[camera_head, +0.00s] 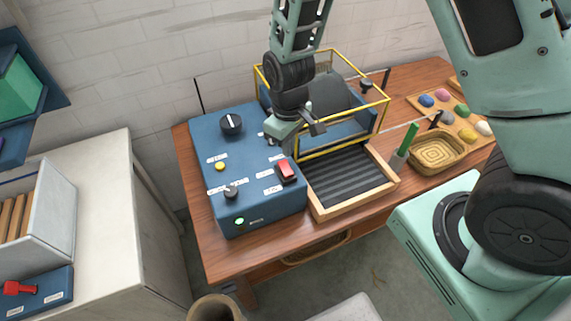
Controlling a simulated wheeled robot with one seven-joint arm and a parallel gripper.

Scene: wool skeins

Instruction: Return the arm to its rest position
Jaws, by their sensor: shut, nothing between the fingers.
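My gripper (297,134) hangs at the end of my green and black arm in the upper middle of the picture. It is shut with nothing held. It appears above the back right part of the blue machine (240,205), near the yellow guard frame (340,77). I cannot tell whether it touches anything. The machine's top has a black knob (231,123), a yellow button (219,166), a red switch (287,170) and a small dark lever (231,191). A green light (239,221) is lit on its front.
The wooden table (192,165) also bears a black ribbed bed in a wooden frame (324,213), a basket (436,150), a green-handled tool (405,143) and a board of coloured skeins (411,98). A white cabinet (105,210) stands left. Floor shows between them.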

